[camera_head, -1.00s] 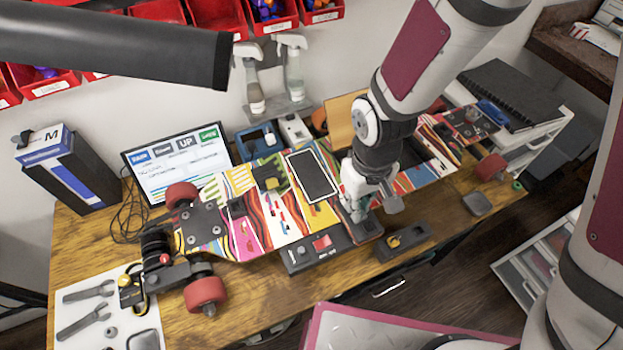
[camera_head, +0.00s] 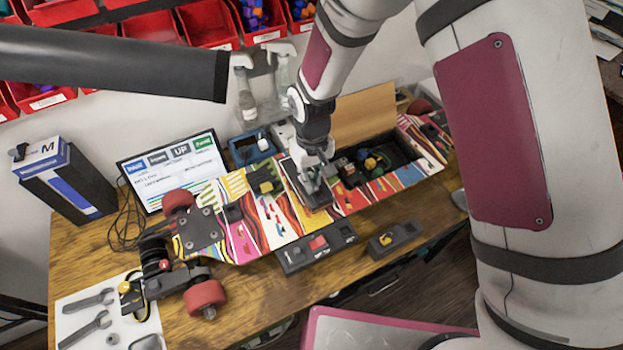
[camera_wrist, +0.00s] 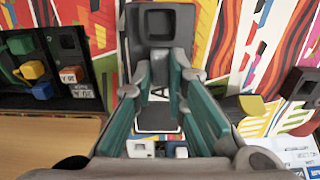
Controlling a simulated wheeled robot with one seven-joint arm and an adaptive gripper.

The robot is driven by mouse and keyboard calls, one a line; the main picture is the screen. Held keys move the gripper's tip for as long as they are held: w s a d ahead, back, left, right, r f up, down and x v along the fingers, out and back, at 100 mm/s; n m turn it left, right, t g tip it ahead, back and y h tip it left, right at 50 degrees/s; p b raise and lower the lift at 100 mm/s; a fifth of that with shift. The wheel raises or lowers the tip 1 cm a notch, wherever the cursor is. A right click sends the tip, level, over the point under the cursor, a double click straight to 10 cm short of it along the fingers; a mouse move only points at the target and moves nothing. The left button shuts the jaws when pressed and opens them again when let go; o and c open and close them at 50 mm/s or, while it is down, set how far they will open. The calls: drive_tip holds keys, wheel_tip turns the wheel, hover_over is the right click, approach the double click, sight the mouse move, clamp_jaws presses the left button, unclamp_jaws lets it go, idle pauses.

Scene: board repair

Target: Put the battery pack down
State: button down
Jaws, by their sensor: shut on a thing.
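The battery pack is a dark grey slab (camera_head: 316,201) with a square recess at one end, which shows at the top of the wrist view (camera_wrist: 160,22). My gripper (camera_head: 311,182) is shut on the pack; its teal-padded fingers close on it in the wrist view (camera_wrist: 160,85). The pack is over the middle of the colourful skateboard deck (camera_head: 245,240), above a white-edged black panel (camera_wrist: 158,121). The panel is mostly covered by the pack and my gripper. I cannot tell whether the pack touches it.
Right of my gripper, an open bay (camera_head: 385,160) in the deck holds wiring and coloured parts. Black modules lie in front of the deck: one with a red part (camera_head: 316,247), one with a yellow part (camera_head: 395,238). A monitor (camera_head: 172,170) stands behind. Bare table shows at front (camera_head: 245,300).

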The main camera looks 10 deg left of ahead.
drive_tip(key=shift+f, duration=0.25)
drive_tip(key=shift+f, duration=0.1)
drive_tip(key=c, duration=1.6)
unclamp_jaws()
wheel_tip(320, 180, up, 12)
drive_tip(key=b, duration=0.1)
